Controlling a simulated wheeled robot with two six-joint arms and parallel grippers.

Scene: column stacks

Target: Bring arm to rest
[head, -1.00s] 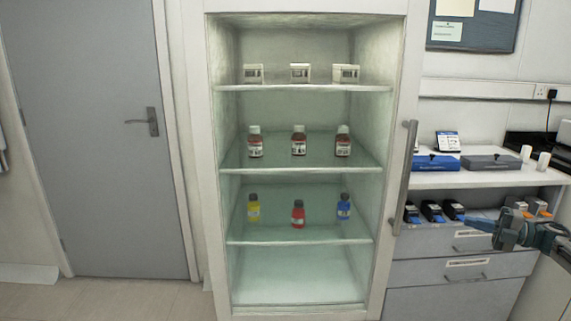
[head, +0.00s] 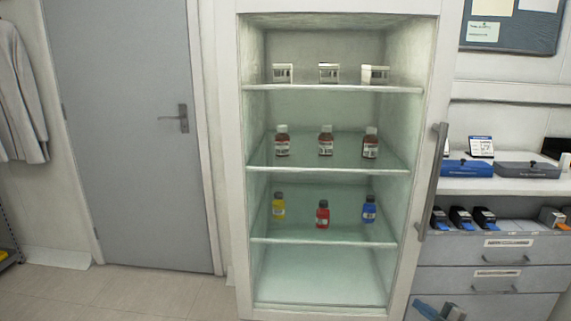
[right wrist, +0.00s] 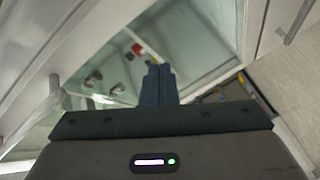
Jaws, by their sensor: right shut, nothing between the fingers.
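My right gripper (head: 428,309) shows at the bottom edge of the head view, low in front of the drawers and just right of the cabinet's front frame. Most of my right arm is out of the picture. In the right wrist view the two blue fingers (right wrist: 158,84) are together with nothing between them, and the cabinet lies beyond them, tilted. My left gripper is not in view.
The open cabinet (head: 232,200) holds white boxes (head: 329,73), brown bottles (head: 326,141) and yellow, red (head: 322,215) and blue bottles. Its bottom is bare. Right stand drawers (head: 492,279) and a counter. A door (head: 130,140) and free floor (head: 150,295) are left.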

